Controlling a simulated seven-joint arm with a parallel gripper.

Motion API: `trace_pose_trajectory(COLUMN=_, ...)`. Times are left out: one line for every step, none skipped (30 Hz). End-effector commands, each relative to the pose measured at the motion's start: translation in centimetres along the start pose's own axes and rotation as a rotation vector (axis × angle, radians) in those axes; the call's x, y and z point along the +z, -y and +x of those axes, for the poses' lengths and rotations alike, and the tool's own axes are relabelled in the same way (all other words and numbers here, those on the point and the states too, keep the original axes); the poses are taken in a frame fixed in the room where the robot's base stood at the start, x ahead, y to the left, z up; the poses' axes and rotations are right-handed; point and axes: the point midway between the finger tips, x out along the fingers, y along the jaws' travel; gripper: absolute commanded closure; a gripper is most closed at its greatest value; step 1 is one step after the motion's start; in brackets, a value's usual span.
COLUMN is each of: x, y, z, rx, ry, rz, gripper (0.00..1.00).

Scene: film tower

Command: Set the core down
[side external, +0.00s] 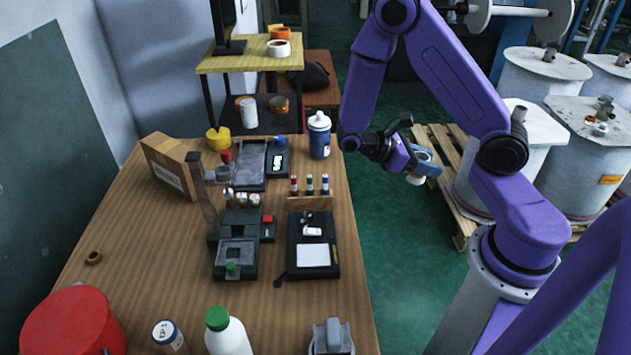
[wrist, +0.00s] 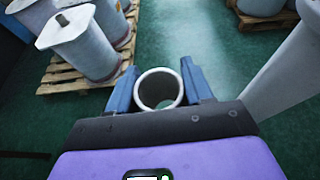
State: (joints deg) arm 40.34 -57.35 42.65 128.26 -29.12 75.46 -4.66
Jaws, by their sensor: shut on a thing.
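The core is a short, pale hollow tube (wrist: 158,90); its round open end faces the wrist camera. My gripper (wrist: 160,88) is shut on it, with one blue-grey finger on each side of the tube. In the side external view, my gripper (side external: 424,168) is out past the right edge of the wooden table (side external: 130,265), above the green floor. The core (side external: 418,177) shows there as a small pale piece between the fingers, partly hidden by them. Nothing is seen touching the core from below.
A blue bottle with a white lid (side external: 319,138) stands near the table's right edge, left of my gripper. Large white drums (side external: 540,78) stand on a wooden pallet (side external: 447,165) at right. A yellow shelf (side external: 248,64) holds tape rolls. Free table surface lies at front left.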

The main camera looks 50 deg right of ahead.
Motion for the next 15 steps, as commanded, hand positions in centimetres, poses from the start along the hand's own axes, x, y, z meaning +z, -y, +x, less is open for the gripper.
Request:
trace_pose_trajectory(x=-0.2, y=0.9, z=0.3, rx=-0.095, ry=0.001, rz=0.038, gripper=0.79)
trace_pose_trajectory(x=-0.4, y=1.5, z=0.4, rx=-0.154, ry=0.002, rz=0.062, gripper=0.79)
trace_pose_trajectory(x=-0.6, y=2.2, z=0.4, rx=-0.231, ry=0.002, rz=0.095, gripper=0.79)
trace_pose_trajectory(x=-0.8, y=2.8, z=0.4, rx=-0.289, ry=0.002, rz=0.119, gripper=0.79)
trace_pose_trajectory(x=-0.9, y=3.4, z=0.3, rx=-0.347, ry=0.002, rz=0.142, gripper=0.79)
trace_pose_trajectory(x=-1.2, y=4.1, z=0.1, rx=-0.425, ry=0.001, rz=0.175, gripper=0.79)
trace_pose_trajectory(x=-1.4, y=4.6, z=0.0, rx=-0.483, ry=0.001, rz=0.199, gripper=0.79)
trace_pose_trajectory(x=-1.6, y=5.1, z=-0.3, rx=-0.542, ry=0.001, rz=0.224, gripper=0.79)
trace_pose_trajectory(x=-1.9, y=5.7, z=-0.6, rx=-0.619, ry=0.001, rz=0.255, gripper=0.79)
trace_pose_trajectory(x=-2.1, y=6.1, z=-0.9, rx=-0.678, ry=0.002, rz=0.279, gripper=0.79)
trace_pose_trajectory(x=-2.3, y=6.4, z=-1.3, rx=-0.736, ry=0.002, rz=0.304, gripper=0.79)
trace_pose_trajectory(x=-2.6, y=6.9, z=-1.8, rx=-0.813, ry=0.001, rz=0.336, gripper=0.79)
trace_pose_trajectory(x=-2.9, y=7.2, z=-2.2, rx=-0.870, ry=0.001, rz=0.359, gripper=0.79)
trace_pose_trajectory(x=-3.1, y=7.4, z=-2.7, rx=-0.928, ry=0.001, rz=0.383, gripper=0.79)
trace_pose_trajectory(x=-3.5, y=7.6, z=-3.3, rx=-1.004, ry=0.002, rz=0.415, gripper=0.79)
